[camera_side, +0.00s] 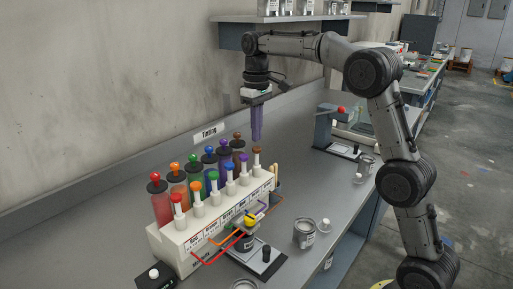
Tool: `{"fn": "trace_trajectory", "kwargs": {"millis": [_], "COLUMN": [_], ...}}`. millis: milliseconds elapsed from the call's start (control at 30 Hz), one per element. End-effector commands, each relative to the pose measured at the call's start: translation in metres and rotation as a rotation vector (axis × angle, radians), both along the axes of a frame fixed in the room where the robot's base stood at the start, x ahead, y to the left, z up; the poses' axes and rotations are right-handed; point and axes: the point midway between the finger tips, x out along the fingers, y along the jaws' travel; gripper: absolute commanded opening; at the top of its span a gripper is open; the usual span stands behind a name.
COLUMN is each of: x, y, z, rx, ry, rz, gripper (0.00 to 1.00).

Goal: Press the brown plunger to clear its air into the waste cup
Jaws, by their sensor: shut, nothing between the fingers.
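A rack (212,222) on the bench holds a back row of coloured tubes and a front row of white pumps with coloured tops. The brown plunger (256,151) is at the far right end of the front row. A brown-topped tube (238,137) stands behind it. My gripper (257,138) points straight down, its purple fingers shut and empty. In the picture the fingertips are just above the brown plunger; whether they touch it I cannot tell. A metal can (304,234) stands right of the rack. I cannot tell which vessel is the waste cup.
Coloured tubes run from the rack to a yellow-topped fixture (250,221) over a dark stand. A small black-and-white device (155,276) sits at the front left. A grey apparatus with a red knob (340,110) stands behind right.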

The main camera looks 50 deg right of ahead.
Motion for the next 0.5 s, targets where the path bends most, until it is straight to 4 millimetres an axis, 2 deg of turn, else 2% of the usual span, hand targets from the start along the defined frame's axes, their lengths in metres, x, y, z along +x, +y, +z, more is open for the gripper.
{"fn": "trace_trajectory", "kwargs": {"millis": [300, 500], "x": [0.001, 0.000], "y": [0.000, 0.000], "z": [0.030, 0.042], "rx": [-0.001, 0.000], "ry": [-0.004, -0.001], "rz": [0.000, 0.000], "gripper": [0.00, 0.00]}}
